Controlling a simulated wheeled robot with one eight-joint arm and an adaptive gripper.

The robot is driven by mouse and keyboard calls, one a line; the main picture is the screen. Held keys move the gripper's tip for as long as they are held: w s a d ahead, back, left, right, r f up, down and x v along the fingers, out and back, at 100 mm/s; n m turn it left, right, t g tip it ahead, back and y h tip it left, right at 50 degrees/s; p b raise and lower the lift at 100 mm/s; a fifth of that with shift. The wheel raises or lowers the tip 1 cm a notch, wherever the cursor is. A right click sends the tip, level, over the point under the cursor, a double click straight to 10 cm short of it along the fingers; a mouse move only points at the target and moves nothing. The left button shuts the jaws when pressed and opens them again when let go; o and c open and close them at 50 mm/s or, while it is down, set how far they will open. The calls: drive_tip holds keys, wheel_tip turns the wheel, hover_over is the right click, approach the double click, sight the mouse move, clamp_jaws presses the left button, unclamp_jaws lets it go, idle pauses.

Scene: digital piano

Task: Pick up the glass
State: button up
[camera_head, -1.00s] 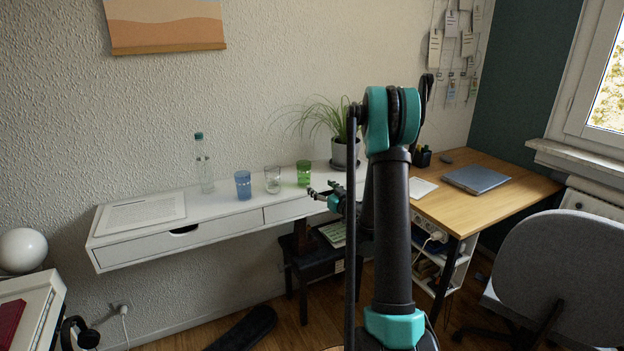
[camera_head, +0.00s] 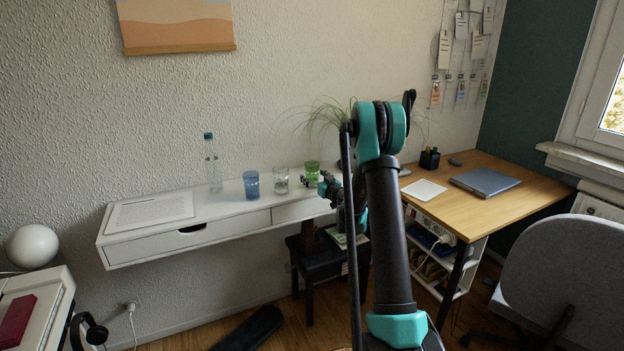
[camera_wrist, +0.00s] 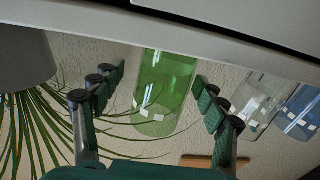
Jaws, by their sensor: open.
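A green glass (camera_head: 312,168) stands on the white wall shelf, rightmost of three glasses. In the wrist view, which is upside down, the green glass (camera_wrist: 166,88) shows between the two fingers. My gripper (camera_head: 310,182) is open, its fingers just in front of the green glass in the head view. In the wrist view my gripper (camera_wrist: 157,84) has one finger on each side of it, with gaps left. A clear glass (camera_head: 281,181) and a blue glass (camera_head: 252,184) stand to its left.
The white shelf (camera_head: 150,250) also bears a clear bottle (camera_head: 213,170) with a teal cap and a paper sheet (camera_head: 150,211). A potted plant (camera_wrist: 22,60) is close beside the green glass. A wooden desk (camera_head: 480,205) stands at right.

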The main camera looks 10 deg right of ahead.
sight(308, 173)
drive_tip(key=x, duration=0.4)
drive_tip(key=shift+w+a+f, duration=0.2)
drive_tip(key=shift+w+a, duration=0.05)
drive_tip(key=shift+a, duration=0.05)
drive_tip(key=shift+c, duration=0.5)
drive_tip(key=c, duration=1.5)
drive_tip(key=shift+c, duration=0.3)
